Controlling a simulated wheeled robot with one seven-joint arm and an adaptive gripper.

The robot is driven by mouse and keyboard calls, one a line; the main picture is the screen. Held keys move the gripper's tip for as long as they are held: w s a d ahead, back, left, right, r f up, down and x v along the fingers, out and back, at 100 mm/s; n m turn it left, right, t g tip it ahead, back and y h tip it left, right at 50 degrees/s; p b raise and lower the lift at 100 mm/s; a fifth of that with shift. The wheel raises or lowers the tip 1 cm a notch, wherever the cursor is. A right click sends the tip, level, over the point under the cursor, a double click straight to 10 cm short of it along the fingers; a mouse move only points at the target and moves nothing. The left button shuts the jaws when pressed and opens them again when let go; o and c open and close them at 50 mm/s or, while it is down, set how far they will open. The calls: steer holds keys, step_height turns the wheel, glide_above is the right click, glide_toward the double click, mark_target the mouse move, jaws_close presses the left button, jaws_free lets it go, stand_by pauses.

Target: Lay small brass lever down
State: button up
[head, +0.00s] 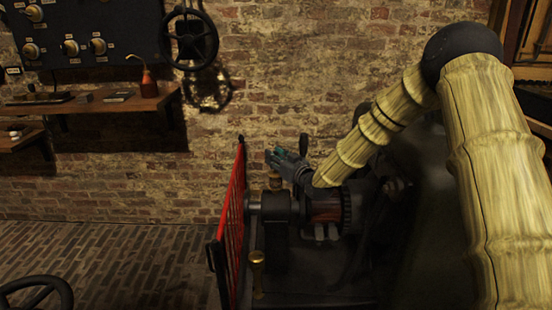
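A small upright brass piece with a rounded top (257,262) stands at the front of the dark machine, close to the red guard. Another small brass piece (274,180) sits on top of the machine's bearing block. I cannot tell which of the two, if either, is the small brass lever. My gripper (272,158) is just above the bearing block and the upper brass piece, pointing left. Its fingers are small and dark here, and I cannot tell whether they are open or shut or touch anything.
The dark machine (275,232) has a red slatted guard (232,215) along its left side. A wooden shelf (100,105) with a red oil can (147,82) is on the brick wall. A wall handwheel (190,40) hangs above. The brick floor at left is mostly clear.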

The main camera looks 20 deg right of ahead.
jaws_close()
steer(key=shift+r+p, duration=0.1)
steer(key=shift+p, duration=0.2)
steer(key=shift+w+a+r+n+g+h+p, duration=0.15)
steer(key=shift+a+n+g+h+p, duration=0.25)
steer(key=shift+n+p, duration=0.5)
steer(key=shift+a+n+g+p, duration=0.3)
steer(key=shift+g+p, duration=0.2)
steer(key=shift+p, duration=0.6)
steer(key=shift+w+a+f+n+g+h+p, duration=0.15)
steer(key=shift+a+f+n+g+h+p, duration=0.35)
steer(key=shift+n+h+p, duration=0.35)
steer(key=shift+w+a+f+n+g+h+p, duration=0.1)
steer(key=shift+a+f+n+g+h+p, duration=0.4)
steer(key=shift+n+p, duration=0.55)
steer(key=shift+w+a+f+n+g+h+p, duration=0.15)
steer(key=shift+a+f+n+g+h+p, duration=0.15)
steer(key=shift+n+g+h+p, duration=0.45)
steer(key=shift+f, duration=0.15)
